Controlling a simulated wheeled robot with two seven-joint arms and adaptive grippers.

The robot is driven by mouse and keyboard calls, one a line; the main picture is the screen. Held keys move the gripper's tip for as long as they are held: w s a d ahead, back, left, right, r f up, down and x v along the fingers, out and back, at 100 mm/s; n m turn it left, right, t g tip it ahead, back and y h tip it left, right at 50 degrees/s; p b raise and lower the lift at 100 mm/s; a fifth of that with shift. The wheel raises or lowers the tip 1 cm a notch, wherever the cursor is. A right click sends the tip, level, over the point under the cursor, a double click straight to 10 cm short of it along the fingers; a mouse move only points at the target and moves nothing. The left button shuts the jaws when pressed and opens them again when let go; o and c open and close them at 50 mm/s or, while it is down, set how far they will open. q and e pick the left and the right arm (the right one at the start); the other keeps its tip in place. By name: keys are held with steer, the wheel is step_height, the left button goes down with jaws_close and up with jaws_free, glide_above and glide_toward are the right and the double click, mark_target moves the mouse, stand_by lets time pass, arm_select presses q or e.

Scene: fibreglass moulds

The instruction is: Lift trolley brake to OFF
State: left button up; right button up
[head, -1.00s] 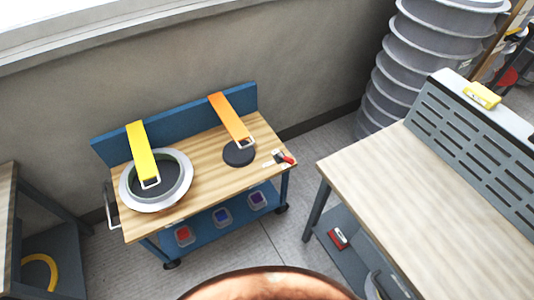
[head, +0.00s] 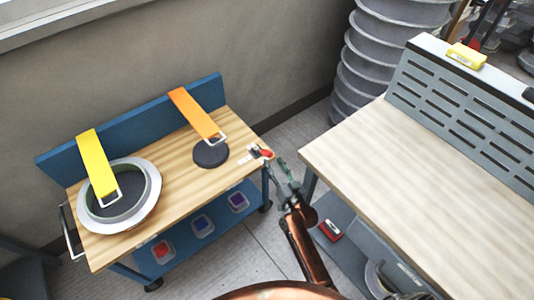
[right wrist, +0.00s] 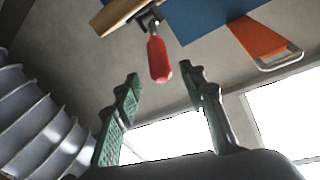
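The trolley (head: 175,180) has a wooden top and a blue frame, and stands left of centre in the head view. Its brake lever (head: 266,153), with a red handle, sits at the top's right end beside a small white label. In the right wrist view the red handle (right wrist: 158,60) hangs from a metal clamp at the wood edge. My right gripper (head: 279,170) is open just off that end. In the wrist view its green-padded fingers (right wrist: 160,76) stand either side of the handle's line, with clear gaps and no visible contact. My left gripper is not in view.
A workbench (head: 385,150) with a slotted back panel stands close on the right. A yellow strap (head: 96,165), a round mould (head: 145,210), an orange strap (head: 195,112) and a dark disc (head: 211,153) are on the trolley. Stacked grey moulds (head: 375,70) stand behind.

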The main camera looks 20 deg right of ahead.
mark_target(267, 153)
steer(key=w, duration=0.2)
steer(key=w+b, duration=0.1)
steer(key=w, duration=0.3)
steer(key=shift+w+a+f+b, duration=0.1)
steer(key=shift+a+f+b, duration=0.05)
steer(key=shift+a+b, duration=0.2)
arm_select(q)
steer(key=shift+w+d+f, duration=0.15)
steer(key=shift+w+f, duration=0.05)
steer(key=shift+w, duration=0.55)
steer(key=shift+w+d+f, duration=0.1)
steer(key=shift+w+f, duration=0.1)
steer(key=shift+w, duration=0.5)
arm_select(e)
steer(key=shift+w, duration=0.55)
steer(key=shift+c, duration=0.5)
jaws_close()
